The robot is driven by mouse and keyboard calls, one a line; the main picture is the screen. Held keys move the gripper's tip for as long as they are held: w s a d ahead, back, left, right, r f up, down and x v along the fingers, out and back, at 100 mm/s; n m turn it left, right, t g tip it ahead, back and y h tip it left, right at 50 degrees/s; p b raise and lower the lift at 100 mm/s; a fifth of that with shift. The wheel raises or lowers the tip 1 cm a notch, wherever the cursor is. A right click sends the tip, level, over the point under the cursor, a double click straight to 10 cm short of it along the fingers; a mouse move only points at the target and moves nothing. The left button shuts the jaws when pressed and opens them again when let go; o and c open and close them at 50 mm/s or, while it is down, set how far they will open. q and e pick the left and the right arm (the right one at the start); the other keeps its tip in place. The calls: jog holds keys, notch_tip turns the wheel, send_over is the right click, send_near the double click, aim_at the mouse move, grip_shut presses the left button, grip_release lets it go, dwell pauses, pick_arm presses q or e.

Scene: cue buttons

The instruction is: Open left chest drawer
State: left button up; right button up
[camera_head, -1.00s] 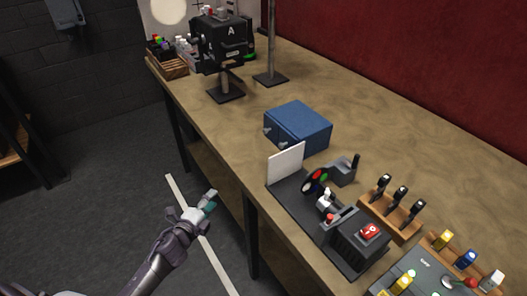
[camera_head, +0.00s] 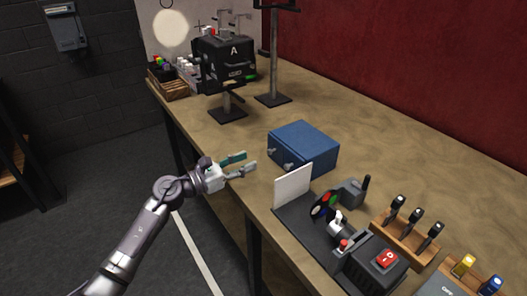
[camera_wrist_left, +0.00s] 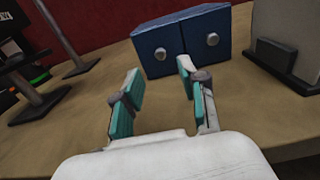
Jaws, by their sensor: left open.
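The blue chest (camera_head: 306,146) stands on the workbench, with two grey knobs on its front face. In the left wrist view the chest (camera_wrist_left: 180,34) shows two drawer fronts side by side, with a left knob (camera_wrist_left: 160,54) and a right knob (camera_wrist_left: 212,39). Both drawers look shut. My left gripper (camera_head: 246,164) is open and empty, with teal finger pads, near the bench's front edge and short of the chest. In the left wrist view the gripper (camera_wrist_left: 160,90) points toward the chest front. My right gripper is not in view.
A white panel (camera_head: 292,186) and a dark device base stand right of the chest on the workbench (camera_head: 345,130). A black box marked A (camera_head: 226,62) on a stand and a pole (camera_head: 273,60) stand behind. Bench top before the chest is clear.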

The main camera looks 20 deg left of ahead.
aim_at(268, 153)
pick_arm(q)
jog(key=x, duration=0.6)
jog(key=shift+w+d+p, duration=0.25)
jog(key=shift+w+p, duration=0.05)
jog(key=shift+p, duration=0.05)
grip_shut()
